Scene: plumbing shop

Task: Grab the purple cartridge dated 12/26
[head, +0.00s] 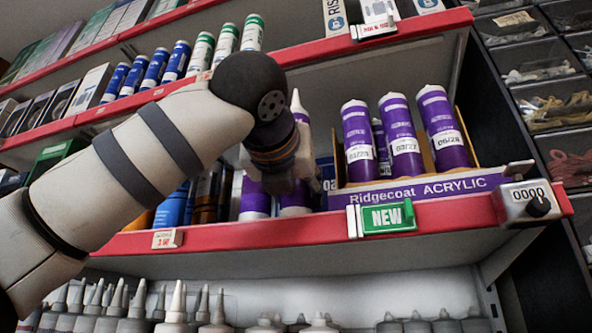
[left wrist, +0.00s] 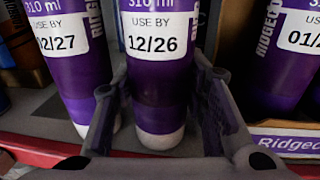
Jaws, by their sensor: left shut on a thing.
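A purple cartridge with a white label reading "USE BY 12/26" (left wrist: 155,85) stands upright between the fingers of my left gripper (left wrist: 158,112). The gripper is shut on its lower part. In the head view my left gripper (head: 290,168) and forearm hide most of this cartridge; its purple lower end (head: 295,200) shows below. I cannot tell whether its base is clear of the shelf. A purple cartridge dated 02/27 (left wrist: 65,75) stands close on its left. Another purple one, its date partly cut off as "01/2" (left wrist: 285,80), is on the right. My right gripper is not in view.
A green NEW tag (head: 388,217) sticks out from the red shelf edge (head: 460,213). Another shelf hangs above.

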